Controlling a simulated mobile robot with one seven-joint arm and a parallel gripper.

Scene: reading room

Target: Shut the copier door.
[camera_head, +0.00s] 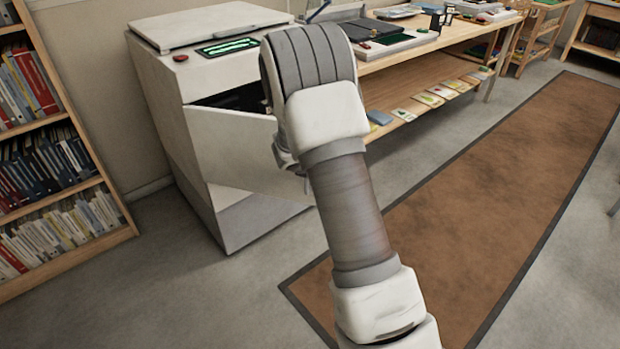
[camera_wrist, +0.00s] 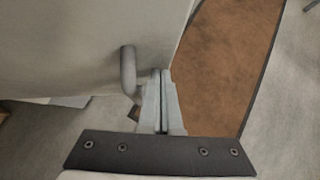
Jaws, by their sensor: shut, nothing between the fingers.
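The copier (camera_head: 165,120) is a pale box-shaped machine left of centre in the head view. Its front door (camera_head: 235,150) stands partly open, with a dark gap along its top edge. In the wrist view the door (camera_wrist: 70,40) fills the upper left, and its grey bar handle (camera_wrist: 128,72) stands out from it. My gripper (camera_wrist: 161,75) is shut and empty, just right of the handle and near the door's edge; I cannot tell whether it touches. In the head view my arm hides the gripper and the door's right part.
A bookshelf (camera_head: 60,170) stands at the left. A long wooden table (camera_head: 440,45) with trays and cards runs right from the copier. A brown rug (camera_head: 500,180) lies on the open floor at the right.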

